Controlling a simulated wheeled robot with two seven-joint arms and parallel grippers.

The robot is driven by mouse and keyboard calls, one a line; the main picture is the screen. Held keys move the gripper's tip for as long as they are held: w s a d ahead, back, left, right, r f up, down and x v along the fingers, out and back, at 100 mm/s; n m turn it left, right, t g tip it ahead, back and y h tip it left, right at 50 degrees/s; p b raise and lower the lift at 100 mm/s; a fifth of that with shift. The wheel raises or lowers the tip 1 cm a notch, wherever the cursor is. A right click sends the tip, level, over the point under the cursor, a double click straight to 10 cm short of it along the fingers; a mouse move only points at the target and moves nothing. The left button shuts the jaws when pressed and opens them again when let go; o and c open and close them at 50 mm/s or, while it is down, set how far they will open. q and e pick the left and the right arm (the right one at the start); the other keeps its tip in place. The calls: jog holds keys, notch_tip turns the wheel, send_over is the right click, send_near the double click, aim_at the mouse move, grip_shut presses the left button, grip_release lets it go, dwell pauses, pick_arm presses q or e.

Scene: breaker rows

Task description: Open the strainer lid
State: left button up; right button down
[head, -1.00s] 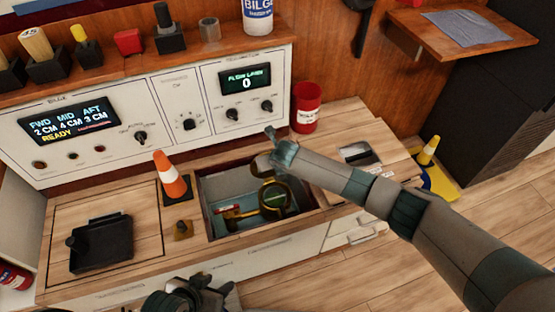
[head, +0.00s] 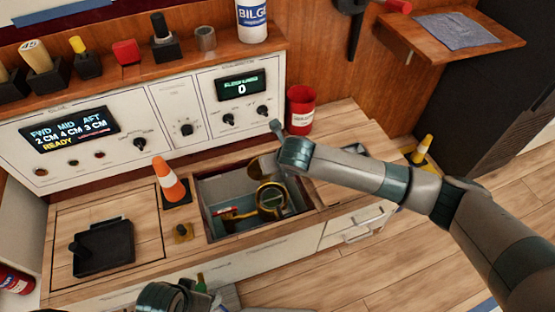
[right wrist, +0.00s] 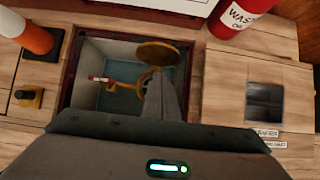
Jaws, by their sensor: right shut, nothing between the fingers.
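The strainer (head: 270,210) is a brass fitting inside the sunken compartment (head: 204,210) in the wooden counter. Its round brass lid (right wrist: 158,52) stands raised and tilted at the compartment's far side in the right wrist view, with a brass ring (right wrist: 146,82) below it. My right gripper (head: 262,168) reaches down into the compartment behind the brass parts. Its grey fingers (right wrist: 166,102) are shut and empty, just below the lid in the right wrist view; contact is unclear. My left gripper (head: 172,297) is at the bottom edge of the head view, its fingers unclear.
A red-handled valve (head: 226,213) sits left of the strainer. A red waste can (head: 301,110) stands behind right. A black tray (head: 103,248) lies on the left counter.

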jog(key=shift+v, duration=0.85)
